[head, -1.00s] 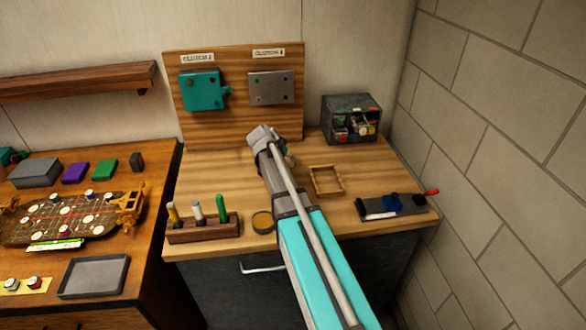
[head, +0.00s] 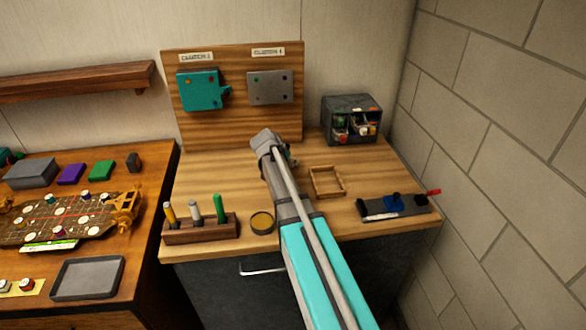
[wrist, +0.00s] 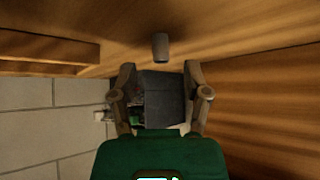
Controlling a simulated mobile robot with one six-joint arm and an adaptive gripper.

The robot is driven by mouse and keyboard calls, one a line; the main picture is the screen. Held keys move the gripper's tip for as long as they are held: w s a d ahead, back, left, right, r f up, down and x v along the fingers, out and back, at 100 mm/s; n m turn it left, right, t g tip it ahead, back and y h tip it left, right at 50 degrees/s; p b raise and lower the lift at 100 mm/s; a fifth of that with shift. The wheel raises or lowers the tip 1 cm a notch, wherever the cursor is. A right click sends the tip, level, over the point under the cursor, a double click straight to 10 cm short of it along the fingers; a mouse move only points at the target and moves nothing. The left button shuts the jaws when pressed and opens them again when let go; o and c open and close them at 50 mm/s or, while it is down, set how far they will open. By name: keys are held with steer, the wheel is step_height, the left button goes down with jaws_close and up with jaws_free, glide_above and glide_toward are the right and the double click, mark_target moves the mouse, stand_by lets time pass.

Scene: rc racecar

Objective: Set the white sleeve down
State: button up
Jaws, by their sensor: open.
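In the wrist view a small cylinder (wrist: 160,47), pale grey in the shade, stands on the wooden tabletop, which fills the top of this picture. It looks like the white sleeve. My gripper (wrist: 160,68) is open, its two fingers spread wide on either side. The sleeve lies just beyond the fingertips, centred between them, with clear space to each finger. In the head view my arm covers the sleeve and most of my gripper.
A square wooden tray (head: 314,184) lies right of my arm. A dark parts organizer (head: 350,103) stands behind it, before the brick wall. A wooden backboard (head: 235,125) rises at the back. A pen rack (head: 200,230) and round tin (head: 262,222) sit at the front.

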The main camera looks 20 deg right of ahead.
steer(key=shift+b+x, duration=0.75)
steer(key=shift+x, duration=0.65)
steer(key=shift+a, duration=0.1)
steer(key=c, duration=0.8)
steer(key=shift+r, duration=0.1)
steer(key=shift+r+p, duration=0.95)
steer(key=shift+p, duration=0.15)
steer(key=shift+s+a+r+p, duration=0.75)
steer(key=shift+s+r+p, duration=1.05)
steer(key=shift+s, duration=0.45)
steer(key=shift+s+a+r+p, duration=0.8)
steer(key=shift+s+r+p, duration=1.05)
steer(key=shift+s, duration=0.35)
steer(key=shift+s+a+r+p, duration=0.75)
steer(key=shift+s+r+p, duration=1.05)
steer(key=shift+s, duration=0.45)
